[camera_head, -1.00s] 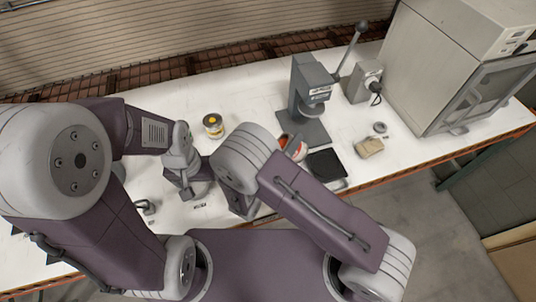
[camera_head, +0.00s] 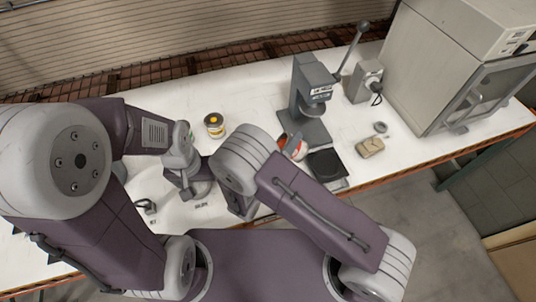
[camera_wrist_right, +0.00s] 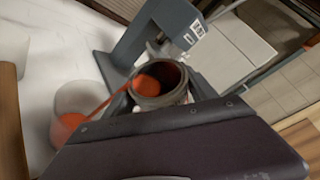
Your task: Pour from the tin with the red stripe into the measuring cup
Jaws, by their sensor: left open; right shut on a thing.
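The red-striped tin (camera_head: 293,147) is in my right gripper, partly behind my right arm in the head view. In the right wrist view the tin (camera_wrist_right: 160,84) is open, tilted, and holds orange-red colorant. My right gripper (camera_wrist_right: 158,100) is shut on it. An orange-red stream runs from its mouth down left to the clear measuring cup (camera_wrist_right: 82,98). Orange-red liquid shows in the cup's lower part. I cannot make out the cup in the head view; my right arm covers that area. My left gripper (camera_head: 186,188) is open and empty over the left part of the table.
A yellow-topped tin (camera_head: 214,125) stands behind my left gripper. A grey press (camera_head: 308,95) stands behind the red-striped tin, with a black-topped scale (camera_head: 327,164) in front. A tan block (camera_head: 370,147) and a large oven (camera_head: 450,70) are at the right.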

